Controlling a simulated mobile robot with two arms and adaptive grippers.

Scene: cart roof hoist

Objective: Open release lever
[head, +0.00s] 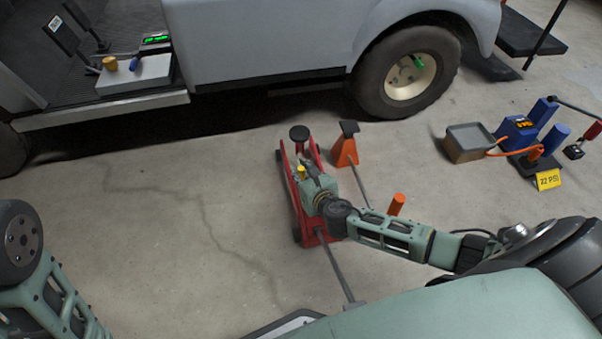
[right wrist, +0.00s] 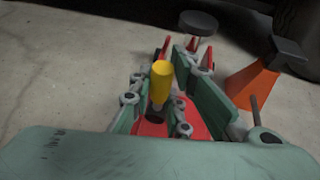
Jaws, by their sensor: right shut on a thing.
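The release lever with its yellow grip (head: 301,171) stands on the red floor jack (head: 287,185), which sits on the concrete in front of the vehicle. My right gripper (head: 305,178) reaches over the jack's body and is shut on the lever. In the right wrist view the yellow grip (right wrist: 162,82) stands up between the two green fingers, slightly tilted. The jack's red body (right wrist: 190,118) shows beneath, and its round dark saddle (right wrist: 198,24) lies beyond. The lever's lower end is partly hidden by the fingers. Of my left arm only links show at lower left; its gripper is out of view.
An orange jack stand (head: 346,150) is close to the jack's right side. An orange-handled bar (head: 396,204) is near my right forearm. The vehicle's wheel (head: 408,75) is behind. A grey box (head: 468,142) and blue pump (head: 514,134) stand right. Floor to the left is clear.

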